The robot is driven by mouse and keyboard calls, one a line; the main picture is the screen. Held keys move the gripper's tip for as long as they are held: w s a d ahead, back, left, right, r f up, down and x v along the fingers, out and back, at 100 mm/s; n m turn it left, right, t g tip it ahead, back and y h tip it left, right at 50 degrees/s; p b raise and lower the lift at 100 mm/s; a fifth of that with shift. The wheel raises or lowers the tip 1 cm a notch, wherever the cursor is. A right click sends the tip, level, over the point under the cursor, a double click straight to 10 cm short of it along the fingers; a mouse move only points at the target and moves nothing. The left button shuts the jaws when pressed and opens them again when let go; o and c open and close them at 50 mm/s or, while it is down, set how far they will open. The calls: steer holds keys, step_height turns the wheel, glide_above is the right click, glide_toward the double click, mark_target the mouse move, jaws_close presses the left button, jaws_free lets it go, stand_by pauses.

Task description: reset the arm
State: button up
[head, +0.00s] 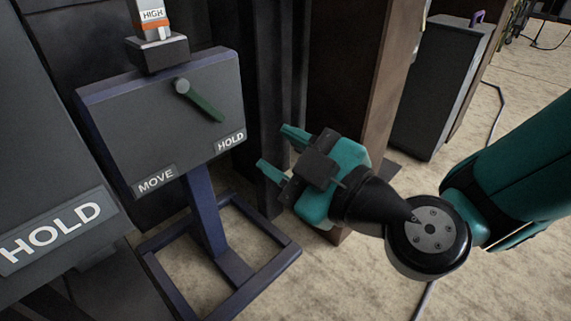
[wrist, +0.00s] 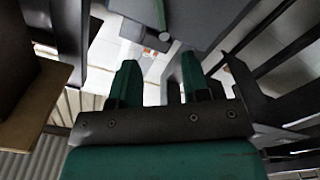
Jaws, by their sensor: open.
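My gripper (head: 276,152) is open and empty, held in the air to the right of the control box, with its fingers pointing left. In the wrist view its two green fingers (wrist: 158,85) are apart with nothing between them. The control box (head: 160,115) stands on a blue frame and carries MOVE and HOLD labels. Its green lever (head: 204,105) points down and to the right, toward the HOLD label (head: 231,141). The gripper is apart from the lever.
A large panel marked HOLD (head: 50,232) is at the left edge. A block marked HIGH (head: 153,16) stands on top of the box. A brown column (head: 355,80) rises behind my gripper, and a dark grey cabinet (head: 437,85) stands further right. Open floor shows at the lower middle.

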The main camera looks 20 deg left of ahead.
stand_by(0.4)
steer(key=s+d+r+m+g+h+p, duration=0.15)
steer(key=d+r+g+p, duration=0.3)
steer(key=r+p, duration=0.75)
steer(key=s+d+r+m+g+h+p, duration=0.1)
steer(key=s+d+r+m+h+p, duration=0.1)
steer(key=d+r+m+h+p, duration=0.45)
steer(key=s+d+r+m+g+h+p, duration=0.15)
steer(key=d+r+p, duration=0.25)
steer(key=d, duration=0.5)
steer(key=s+d+r+m+h+p, duration=0.25)
steer(key=d+r+m+p, duration=0.25)
steer(key=d, duration=0.3)
step_height(320, 180, up, 35)
steer(key=w+p, duration=0.1)
steer(key=p, duration=3.5)
steer(key=shift+a+n, duration=0.2)
steer(key=shift+n, duration=0.15)
steer(key=shift+f, duration=0.15)
